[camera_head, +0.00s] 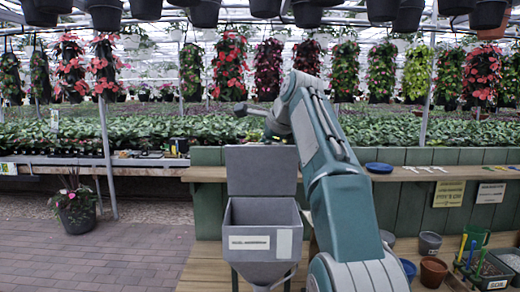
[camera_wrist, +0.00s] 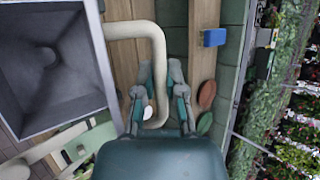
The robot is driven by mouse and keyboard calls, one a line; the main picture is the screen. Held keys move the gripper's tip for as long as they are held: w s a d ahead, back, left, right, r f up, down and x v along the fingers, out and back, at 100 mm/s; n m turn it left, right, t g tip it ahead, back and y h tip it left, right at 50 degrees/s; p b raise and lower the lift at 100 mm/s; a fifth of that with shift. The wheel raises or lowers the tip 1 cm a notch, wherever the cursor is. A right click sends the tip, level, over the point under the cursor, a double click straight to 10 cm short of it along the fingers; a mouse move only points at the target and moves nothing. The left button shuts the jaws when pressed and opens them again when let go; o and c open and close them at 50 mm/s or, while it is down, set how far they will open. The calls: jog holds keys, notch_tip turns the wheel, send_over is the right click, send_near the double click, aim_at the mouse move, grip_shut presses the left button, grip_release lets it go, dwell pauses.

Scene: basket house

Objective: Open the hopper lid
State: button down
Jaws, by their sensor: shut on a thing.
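The grey hopper (camera_head: 262,245) stands in front of the wooden bench, with a label on its front. Its lid (camera_head: 260,170) stands up at the back edge, and the top is open. In the wrist view I look into the empty-looking hopper (camera_wrist: 45,60), with a dark hole at its bottom. My gripper (camera_wrist: 162,72) has its fingers on either side of a pale bent tube handle (camera_wrist: 158,50) and is shut on it. In the head view my arm reaches above and behind the lid; the fingers' grip cannot be made out there.
Pots (camera_head: 433,271) and a tool caddy (camera_head: 490,268) stand at the lower right. A potted plant (camera_head: 75,208) stands on the left. The brick floor (camera_head: 130,255) at left is mostly clear.

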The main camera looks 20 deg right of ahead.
jog(key=shift+w+d+f, duration=0.1)
jog(key=shift+w+d, duration=0.25)
jog(key=shift+w, duration=0.05)
dwell(0.4)
jog(key=c, duration=0.8)
grip_release()
jog(key=shift+c, duration=0.2)
jog(key=shift+o, duration=0.7)
jog(key=shift+d, duration=0.2)
jog(key=shift+a, duration=0.15)
